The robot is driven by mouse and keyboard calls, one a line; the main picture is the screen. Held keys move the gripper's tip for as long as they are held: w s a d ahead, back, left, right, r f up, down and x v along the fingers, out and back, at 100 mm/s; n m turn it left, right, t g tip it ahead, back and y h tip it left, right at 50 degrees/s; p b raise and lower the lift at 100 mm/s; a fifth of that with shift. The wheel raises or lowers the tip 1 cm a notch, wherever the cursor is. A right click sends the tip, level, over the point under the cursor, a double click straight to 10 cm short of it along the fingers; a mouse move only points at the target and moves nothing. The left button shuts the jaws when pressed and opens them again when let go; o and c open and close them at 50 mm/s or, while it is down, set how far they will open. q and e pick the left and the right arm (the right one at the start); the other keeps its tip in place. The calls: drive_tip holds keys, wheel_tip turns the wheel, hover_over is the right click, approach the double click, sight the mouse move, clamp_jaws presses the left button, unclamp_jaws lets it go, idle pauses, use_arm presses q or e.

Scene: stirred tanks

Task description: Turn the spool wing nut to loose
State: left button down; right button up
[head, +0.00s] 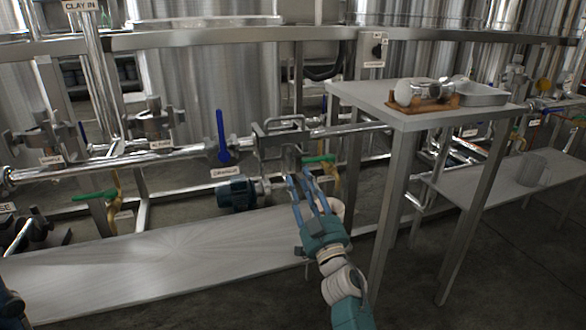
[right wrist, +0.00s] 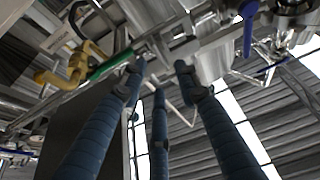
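My right gripper (head: 300,180) reaches up to a bracketed steel fitting (head: 275,150) on the horizontal pipe, just right of the blue-handled valve (head: 221,138). Its blue fingers are spread, with the tips just below and in front of the fitting. In the right wrist view the fingers (right wrist: 160,74) are apart with nothing clearly held between them. Bright metal of the fitting (right wrist: 207,52) lies beyond their tips. I cannot make out the spool wing nut itself; it is small or hidden by the fingers and fitting. My left gripper is not seen.
A green-handled valve (head: 318,160) sits close right of the fingers. A blue pump (head: 237,194) is below the pipe. A long low bench (head: 130,265) runs left.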

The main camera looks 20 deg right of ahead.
sight(288, 158)
drive_tip(key=b+x, duration=0.1)
drive_tip(key=x, duration=0.6)
drive_tip(key=shift+w+b, duration=0.35)
drive_tip(key=shift+b, duration=0.05)
clamp_jaws()
